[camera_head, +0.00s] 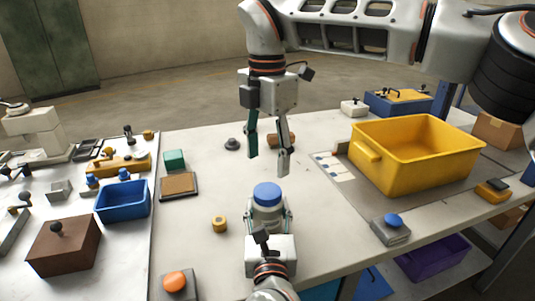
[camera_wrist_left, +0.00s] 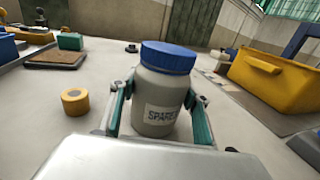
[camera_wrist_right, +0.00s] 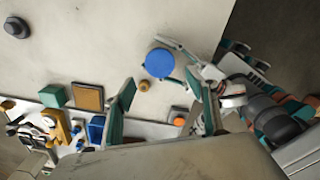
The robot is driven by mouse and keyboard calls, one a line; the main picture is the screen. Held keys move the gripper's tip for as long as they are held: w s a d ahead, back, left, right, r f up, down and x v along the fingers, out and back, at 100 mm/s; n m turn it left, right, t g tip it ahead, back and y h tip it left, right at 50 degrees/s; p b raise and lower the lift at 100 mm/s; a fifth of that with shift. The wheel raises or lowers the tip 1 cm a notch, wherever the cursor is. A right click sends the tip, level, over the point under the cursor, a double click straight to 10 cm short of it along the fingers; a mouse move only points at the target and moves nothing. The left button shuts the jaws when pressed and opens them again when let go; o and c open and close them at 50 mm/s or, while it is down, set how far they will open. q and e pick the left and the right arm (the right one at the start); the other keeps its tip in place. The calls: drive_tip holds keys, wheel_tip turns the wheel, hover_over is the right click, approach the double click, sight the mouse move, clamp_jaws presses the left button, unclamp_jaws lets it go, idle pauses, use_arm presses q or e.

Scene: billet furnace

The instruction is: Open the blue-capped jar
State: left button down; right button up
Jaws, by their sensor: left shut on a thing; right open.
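The jar (camera_wrist_left: 155,105) is grey with a label reading "SPARES" and stands upright on the table in the left wrist view. Its blue cap (camera_head: 267,194) is on top of it. My left gripper (camera_head: 268,220) is shut on the jar's body, one finger on each side, below the cap. The blue cap also shows from above in the right wrist view (camera_wrist_right: 160,63). My right gripper (camera_head: 268,165) is open and empty, pointing down above and beyond the jar, with its fingertips apart from the cap.
A yellow bin (camera_head: 410,155) stands to the right, with a blue-button box (camera_head: 391,229) in front of it. A yellow roll (camera_head: 219,224) lies left of the jar. An orange-button box (camera_head: 176,284) is at the front left. A blue bin (camera_head: 122,201) stands farther left. The table just around the jar is clear.

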sight(268, 190)
drive_tip(key=m, duration=1.3)
drive_tip(key=shift+f+m, duration=0.1)
drive_tip(key=shift+m, duration=0.3)
drive_tip(key=shift+f, duration=3.9)
